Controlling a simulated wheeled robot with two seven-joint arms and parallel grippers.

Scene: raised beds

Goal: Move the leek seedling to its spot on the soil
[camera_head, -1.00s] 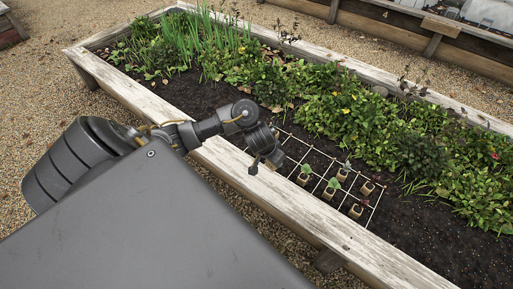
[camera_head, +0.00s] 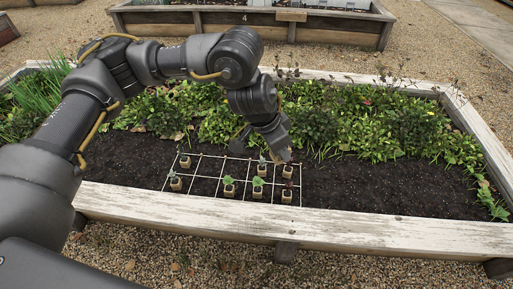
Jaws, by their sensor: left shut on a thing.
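My left gripper (camera_head: 284,152) reaches in from the left over the back right part of the grid, pointing down. It is shut on a seedling in a small tan pot, which I take for the leek seedling (camera_head: 287,171). The fingers hide its upper part, and I cannot tell whether the pot touches the soil. A white string grid (camera_head: 207,177) lies on the dark soil (camera_head: 345,180), with several potted seedlings in its cells. Two green-leaved ones (camera_head: 228,187) (camera_head: 258,187) stand near the front. My right gripper is not in view.
Another potted seedling (camera_head: 262,168) stands close to the left of the gripper, and one (camera_head: 287,195) stands in front. The wooden front board (camera_head: 200,208) edges the bed. Dense green plants (camera_head: 360,125) fill the back. Bare soil lies right of the grid.

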